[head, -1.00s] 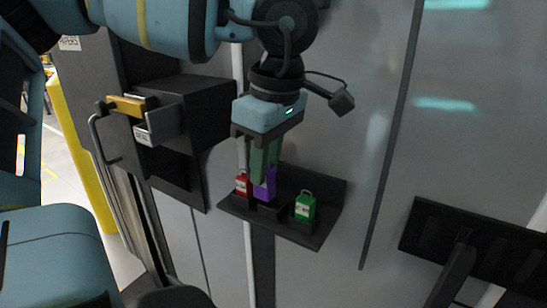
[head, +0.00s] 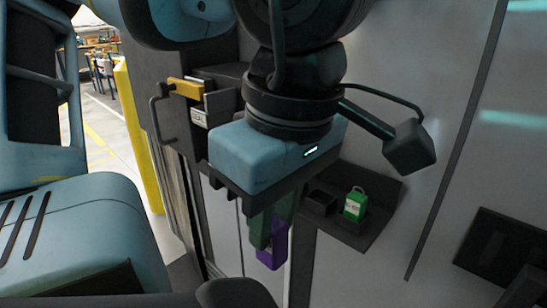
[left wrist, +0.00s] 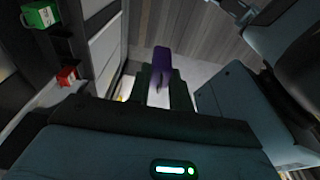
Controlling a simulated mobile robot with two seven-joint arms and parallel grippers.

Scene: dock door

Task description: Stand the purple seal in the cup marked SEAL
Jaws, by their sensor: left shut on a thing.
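My left gripper (head: 268,236) points down with its two dark green fingers shut on the purple seal (head: 273,252). The seal's lower part shows below the fingers in the head view, in front of and below the small shelf. In the left wrist view the purple seal (left wrist: 162,60) sticks out beyond the fingers (left wrist: 160,88). A small grey holder with a white label (head: 199,118) is on the dark box at the left, left of and above the gripper. Its lettering is too small to read surely. My right gripper is not in view.
The dark shelf (head: 352,238) on the grey door holds a green tag-like seal (head: 355,204) and an empty socket (head: 319,202). A red one (left wrist: 67,76) shows in the left wrist view. A yellow-topped handle (head: 185,88) juts out at the left. A dark bracket (head: 497,245) is at the right.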

